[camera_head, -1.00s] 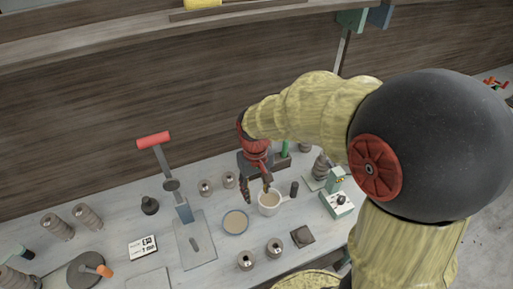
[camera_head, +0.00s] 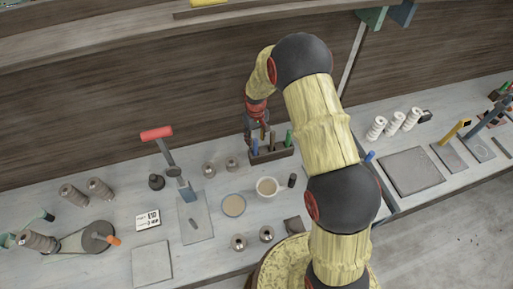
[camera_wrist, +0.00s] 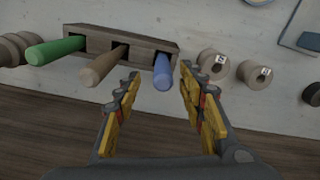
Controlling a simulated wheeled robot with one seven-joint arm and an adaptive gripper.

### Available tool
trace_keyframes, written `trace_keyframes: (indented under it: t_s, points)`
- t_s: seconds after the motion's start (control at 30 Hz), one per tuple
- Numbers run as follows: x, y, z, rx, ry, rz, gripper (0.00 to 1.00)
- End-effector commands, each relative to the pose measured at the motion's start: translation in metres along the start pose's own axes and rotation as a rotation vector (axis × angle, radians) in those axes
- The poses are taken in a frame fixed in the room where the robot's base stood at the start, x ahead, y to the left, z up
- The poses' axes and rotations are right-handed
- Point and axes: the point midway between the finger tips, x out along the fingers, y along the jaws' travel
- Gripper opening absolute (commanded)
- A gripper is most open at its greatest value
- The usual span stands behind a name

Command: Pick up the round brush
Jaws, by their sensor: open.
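A dark wooden holder (camera_head: 283,153) stands at the back of the bench and also shows at the top of the wrist view (camera_wrist: 150,40). It has square slots with a green handle (camera_wrist: 55,50), a tan wooden handle (camera_wrist: 103,66) and a blue handle (camera_wrist: 163,72) sticking out. Their heads are hidden in the block, so I cannot tell which is the round brush. My gripper (camera_wrist: 160,78) is open and empty, its yellow fingers on either side of the blue handle's end in the picture. In the head view my gripper (camera_head: 257,132) is over the holder's left end.
A white mug (camera_head: 267,187) and a round dish (camera_head: 233,205) stand in front of the holder. Small spools (camera_wrist: 213,64) sit beside it. A red-handled press (camera_head: 178,175) stands further left. The back wall rises close behind the holder.

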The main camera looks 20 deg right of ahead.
Motion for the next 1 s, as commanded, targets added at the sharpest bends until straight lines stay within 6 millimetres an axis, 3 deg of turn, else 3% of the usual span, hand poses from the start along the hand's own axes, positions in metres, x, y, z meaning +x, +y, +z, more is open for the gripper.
trace_keyframes:
  t_s: [0.53,0.87,1.0]
  points:
    - [0.064,-0.006,0.001,0.001,-0.003,-0.001,0.40]
    - [0.071,-0.006,0.000,0.001,0.000,0.000,0.40]
    - [0.071,-0.006,0.001,0.002,-0.001,0.000,0.32]
